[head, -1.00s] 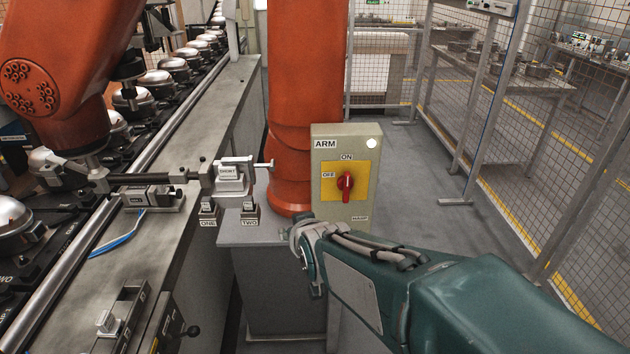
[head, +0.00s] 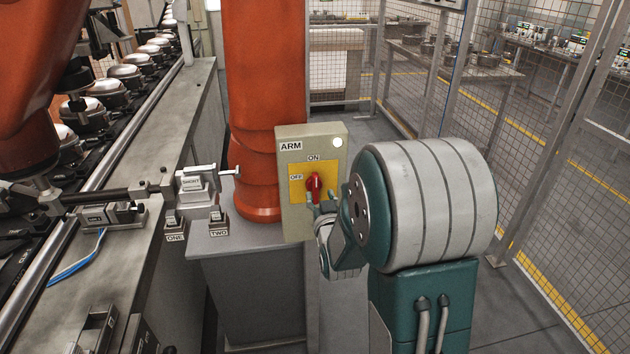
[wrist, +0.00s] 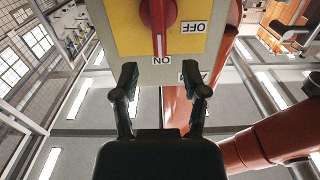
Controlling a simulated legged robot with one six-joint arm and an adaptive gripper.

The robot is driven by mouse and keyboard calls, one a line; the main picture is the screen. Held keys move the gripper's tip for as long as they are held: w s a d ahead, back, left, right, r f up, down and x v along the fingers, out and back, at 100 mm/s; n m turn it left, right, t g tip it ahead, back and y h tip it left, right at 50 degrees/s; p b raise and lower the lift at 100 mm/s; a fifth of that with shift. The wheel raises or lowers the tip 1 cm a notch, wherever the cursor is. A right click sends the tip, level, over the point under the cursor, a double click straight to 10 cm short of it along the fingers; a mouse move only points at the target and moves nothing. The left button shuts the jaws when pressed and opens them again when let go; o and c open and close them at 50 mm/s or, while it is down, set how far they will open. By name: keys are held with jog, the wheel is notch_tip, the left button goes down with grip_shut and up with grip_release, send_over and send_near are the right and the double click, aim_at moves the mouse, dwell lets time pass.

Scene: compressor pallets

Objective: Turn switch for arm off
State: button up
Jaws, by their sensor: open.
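The grey-beige ARM switch box (head: 296,223) stands upright at the middle of the head view. Its red rotary switch (head: 313,186) sits on a yellow plate with ON above and OFF to the left. The switch handle is upright, at ON. In the wrist view the red switch (wrist: 157,20) shows upside down, its white line pointing to the ON label. My gripper (head: 321,200) is open and empty, just below and in front of the switch. In the wrist view my gripper's fingers (wrist: 161,82) are spread, apart from the switch.
An orange robot column (head: 264,90) stands behind and left of the box. A grey pedestal (head: 250,285) and a conveyor with compressors (head: 110,93) lie to the left. Mesh fencing (head: 550,170) runs along the right. A white light (head: 338,142) shows on the box.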

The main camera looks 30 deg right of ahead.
aim_at(316, 183)
jog(key=x, duration=0.7)
grip_shut()
